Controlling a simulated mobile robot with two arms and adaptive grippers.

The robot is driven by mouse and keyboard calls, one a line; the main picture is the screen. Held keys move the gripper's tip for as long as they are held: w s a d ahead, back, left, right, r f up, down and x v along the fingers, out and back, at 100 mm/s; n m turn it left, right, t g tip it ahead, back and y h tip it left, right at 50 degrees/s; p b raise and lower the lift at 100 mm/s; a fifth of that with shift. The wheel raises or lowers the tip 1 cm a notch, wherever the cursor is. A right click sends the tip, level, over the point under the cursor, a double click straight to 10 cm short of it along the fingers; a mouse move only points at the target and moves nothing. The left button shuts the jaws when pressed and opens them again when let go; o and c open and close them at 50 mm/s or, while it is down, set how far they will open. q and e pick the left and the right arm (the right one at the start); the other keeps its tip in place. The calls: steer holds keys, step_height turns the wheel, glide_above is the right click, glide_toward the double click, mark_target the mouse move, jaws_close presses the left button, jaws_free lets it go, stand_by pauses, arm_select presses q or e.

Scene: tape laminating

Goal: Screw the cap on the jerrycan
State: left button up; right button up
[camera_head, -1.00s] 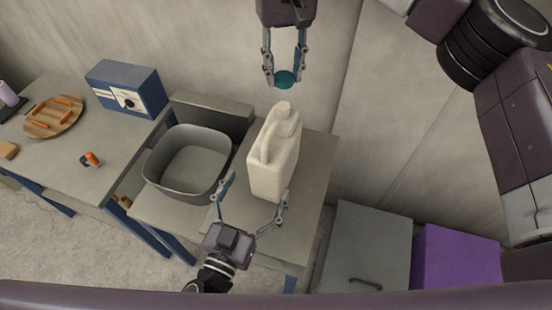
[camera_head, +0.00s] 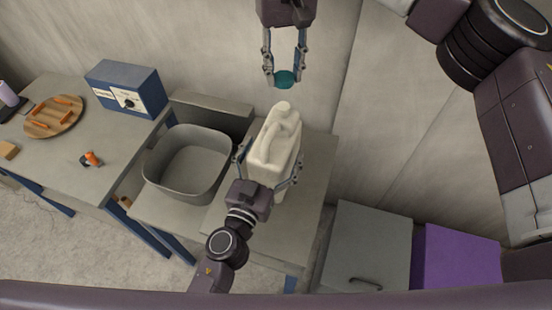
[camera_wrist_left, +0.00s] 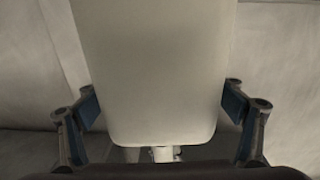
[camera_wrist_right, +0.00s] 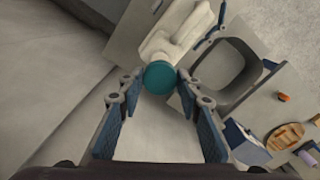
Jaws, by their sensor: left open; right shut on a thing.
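The cream jerrycan (camera_head: 278,130) stands upright on the grey table, its neck at the top toward the back. It fills much of the left wrist view (camera_wrist_left: 150,65). My left gripper (camera_head: 270,165) is open, with its fingers on either side of the jerrycan's body; I see gaps beside it in the left wrist view. My right gripper (camera_head: 285,75) is shut on the teal cap (camera_head: 285,80) and holds it above and behind the jerrycan's neck. The cap also shows between the fingertips in the right wrist view (camera_wrist_right: 159,77).
A grey basin (camera_head: 186,165) stands left of the jerrycan. A blue box with a dial (camera_head: 127,90) and a round wooden board (camera_head: 54,116) are on the left table. A grey cabinet (camera_head: 368,245) and purple box (camera_head: 457,262) stand at the lower right.

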arm_select(q)
steer(key=shift+w+d, duration=0.2)
steer(key=shift+w, duration=0.4)
steer(key=c, duration=1.6)
arm_select(e)
glide_above(283, 106)
steer(key=shift+f, duration=2.45)
steer(key=shift+f, duration=0.9)
arm_select(q)
steer(key=shift+c, duration=0.3)
arm_select(e)
steer(key=shift+f, duration=0.55)
